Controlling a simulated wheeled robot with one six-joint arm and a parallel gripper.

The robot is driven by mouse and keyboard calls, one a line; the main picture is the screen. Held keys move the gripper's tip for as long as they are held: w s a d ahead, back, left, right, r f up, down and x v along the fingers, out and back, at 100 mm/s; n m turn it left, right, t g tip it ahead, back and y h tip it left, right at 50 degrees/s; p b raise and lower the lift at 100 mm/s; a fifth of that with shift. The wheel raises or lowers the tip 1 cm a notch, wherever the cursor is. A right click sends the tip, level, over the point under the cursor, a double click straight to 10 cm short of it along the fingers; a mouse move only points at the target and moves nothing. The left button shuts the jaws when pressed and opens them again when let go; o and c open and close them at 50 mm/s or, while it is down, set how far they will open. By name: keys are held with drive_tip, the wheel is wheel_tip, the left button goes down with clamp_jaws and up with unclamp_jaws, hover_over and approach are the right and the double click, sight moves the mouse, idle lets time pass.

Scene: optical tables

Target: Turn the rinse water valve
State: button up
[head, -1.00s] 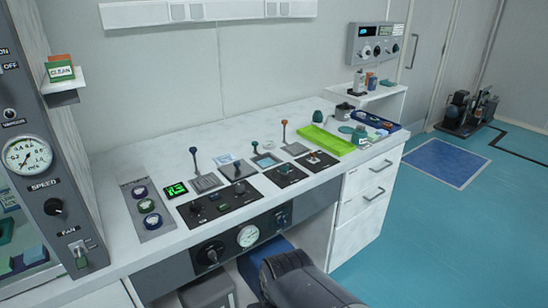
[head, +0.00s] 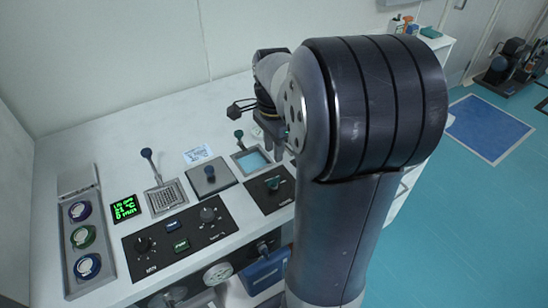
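I cannot tell which control is the rinse water valve, as no label on it is readable. A grey panel (head: 72,187) at the left of the white bench carries three round knobs: purple (head: 79,211), green (head: 83,236) and blue (head: 87,266). A black panel beside it has dark knobs (head: 208,215) and small buttons. A smaller black panel (head: 257,199) has a green-topped control (head: 273,184). My gripper (head: 278,145) hangs over the bench, partly hidden behind my own large arm link. Its fingers are too small and covered to judge. Nothing visible is held.
A green display (head: 125,209) glows between the panels. A round gauge (head: 218,273) and a blue box (head: 262,271) are at the bench front. My arm hides the bench's right part.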

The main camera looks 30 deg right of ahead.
sight(273, 181)
wheel_tip(273, 181, down, 10)
drive_tip(key=shift+s+a+f, duration=0.1)
drive_tip(key=shift+a+f, duration=0.05)
drive_tip(key=shift+f, duration=0.1)
clamp_jaws()
idle(0.4)
